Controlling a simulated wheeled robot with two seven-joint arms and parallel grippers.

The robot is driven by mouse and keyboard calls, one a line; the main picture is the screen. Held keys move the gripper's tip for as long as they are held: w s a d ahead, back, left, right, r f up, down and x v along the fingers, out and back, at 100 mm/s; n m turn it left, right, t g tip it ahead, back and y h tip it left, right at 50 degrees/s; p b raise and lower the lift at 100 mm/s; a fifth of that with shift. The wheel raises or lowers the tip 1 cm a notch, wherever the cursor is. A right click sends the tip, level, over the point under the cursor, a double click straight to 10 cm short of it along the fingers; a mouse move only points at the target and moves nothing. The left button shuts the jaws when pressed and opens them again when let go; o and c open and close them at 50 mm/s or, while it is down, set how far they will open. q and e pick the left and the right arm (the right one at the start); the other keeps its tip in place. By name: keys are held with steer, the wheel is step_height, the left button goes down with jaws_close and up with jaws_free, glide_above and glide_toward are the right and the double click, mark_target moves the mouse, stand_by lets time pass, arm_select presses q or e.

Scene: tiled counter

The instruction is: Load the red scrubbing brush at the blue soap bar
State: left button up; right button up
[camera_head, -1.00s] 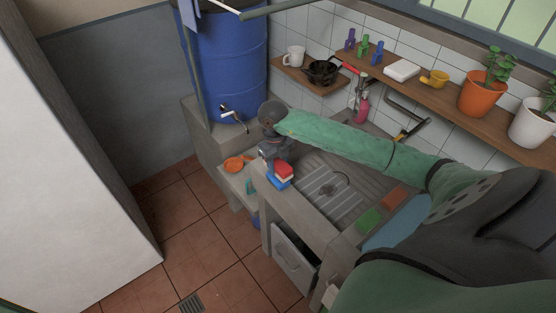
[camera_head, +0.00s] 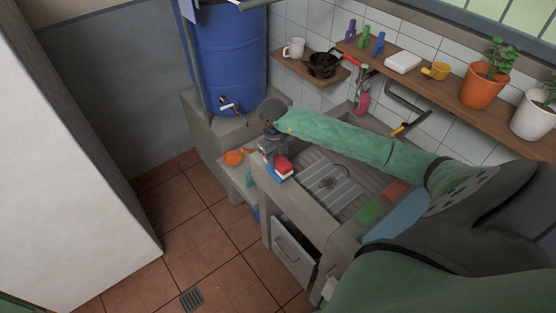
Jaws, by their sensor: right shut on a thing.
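The red scrubbing brush (camera_head: 285,163) shows as a small red block with a pale underside, near the sink's front-left corner. The blue soap bar (camera_head: 279,176) is directly beneath and in front of it; the brush seems to rest on or just above the soap, and I cannot tell if they touch. My right gripper (camera_head: 274,153) reaches in from the right, pointing down at the brush's back left side. It is shut on the brush, though its fingertips are small and partly hidden. My left gripper is not in view.
The grey sink (camera_head: 335,182) lies right of the brush. A green block (camera_head: 370,213) and an orange block (camera_head: 395,190) lie on its right ledge. An orange item (camera_head: 235,157) sits on a lower ledge at left. A blue barrel (camera_head: 225,60) and a shelf (camera_head: 430,80) stand behind.

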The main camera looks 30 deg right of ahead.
mark_target(279, 158)
steer(key=shift+f+b, duration=0.35)
steer(key=shift+f, duration=0.15)
stand_by(0.8)
steer(key=shift+f+b, duration=0.1)
steer(key=shift+b, duration=0.25)
stand_by(1.4)
steer(key=shift+r+p, duration=1.15)
steer(key=shift+r, duration=2.45)
